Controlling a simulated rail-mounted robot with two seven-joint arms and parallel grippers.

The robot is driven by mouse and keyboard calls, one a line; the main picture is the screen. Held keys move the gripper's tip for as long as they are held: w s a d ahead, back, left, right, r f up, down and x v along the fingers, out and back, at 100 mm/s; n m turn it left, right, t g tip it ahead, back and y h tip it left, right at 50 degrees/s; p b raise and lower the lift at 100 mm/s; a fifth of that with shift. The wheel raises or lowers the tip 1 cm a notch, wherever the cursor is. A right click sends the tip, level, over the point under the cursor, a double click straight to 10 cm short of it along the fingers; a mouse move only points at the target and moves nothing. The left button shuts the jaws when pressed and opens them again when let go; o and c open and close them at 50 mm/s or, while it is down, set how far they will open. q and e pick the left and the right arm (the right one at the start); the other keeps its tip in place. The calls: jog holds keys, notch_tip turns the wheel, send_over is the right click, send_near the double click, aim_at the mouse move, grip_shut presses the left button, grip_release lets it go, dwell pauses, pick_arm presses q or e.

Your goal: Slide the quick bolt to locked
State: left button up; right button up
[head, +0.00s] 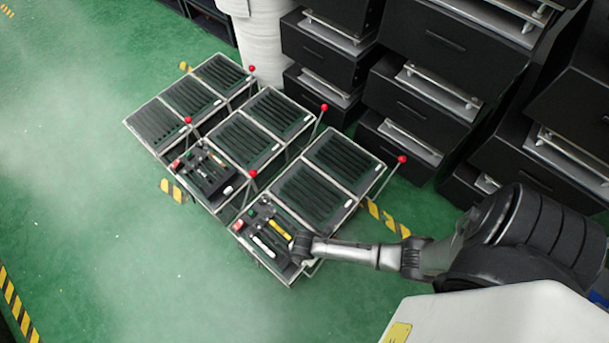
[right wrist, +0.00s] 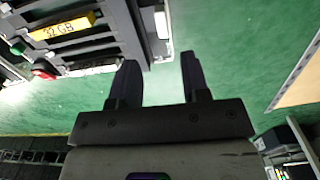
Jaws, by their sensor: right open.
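I cannot pick out the quick bolt for certain. The nearest fixture (head: 310,188) is a metal-framed unit with black slotted trays. Its front panel has a yellow bar (head: 279,229), a white bar (head: 263,246) and a red button (head: 238,225). My right gripper (head: 301,249) is at this panel's right edge in the head view, its fingers too small to make out. In the right wrist view my right gripper (right wrist: 158,82) is open and empty over green floor. The panel's yellow "32 GB" bar (right wrist: 62,27) and red button (right wrist: 43,74) lie left of the fingers. My left gripper is not in view.
More slotted fixtures stand behind, with red-knobbed levers (head: 324,107) rising at their edges. Black drawer cabinets (head: 440,50) and a white column (head: 262,42) stand at the back. The green floor (head: 80,190) to the left is open, with yellow-black tape (head: 173,190).

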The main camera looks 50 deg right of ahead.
notch_tip(320, 180, down, 8)
jog(key=b, duration=0.5)
jog(key=shift+f, duration=0.2)
jog(key=shift+s+f, duration=0.15)
jog(key=shift+f, duration=0.35)
jog(key=shift+b, duration=0.3)
jog(key=c, duration=0.4)
grip_shut()
